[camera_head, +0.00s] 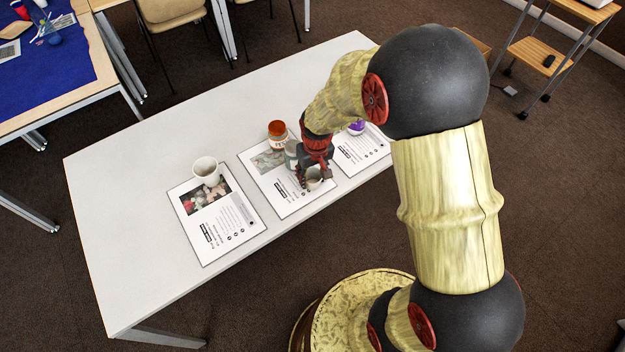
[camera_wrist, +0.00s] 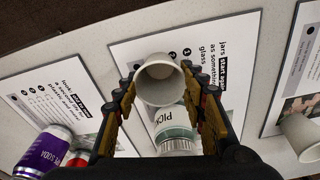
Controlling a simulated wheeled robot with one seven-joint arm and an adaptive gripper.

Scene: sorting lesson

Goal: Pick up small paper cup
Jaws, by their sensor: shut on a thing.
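The small paper cup (camera_head: 313,180) is pale and plain, over the middle sheet near the table's front edge. In the wrist view the cup (camera_wrist: 160,88) sits between the fingers, its open mouth toward the camera. My gripper (camera_head: 315,174) is shut on it, with a finger touching each side. I cannot tell whether its base is clear of the sheet. A larger white cup (camera_head: 205,169) stands on the left sheet; it also shows at the right edge of the wrist view (camera_wrist: 301,134).
A pickle jar (camera_wrist: 176,136) stands close behind the gripper, beside an orange-lidded jar (camera_head: 278,132). A purple soda can (camera_wrist: 43,150) and a red item (camera_wrist: 78,158) are by the right sheet. The white table's (camera_head: 125,190) left end is clear.

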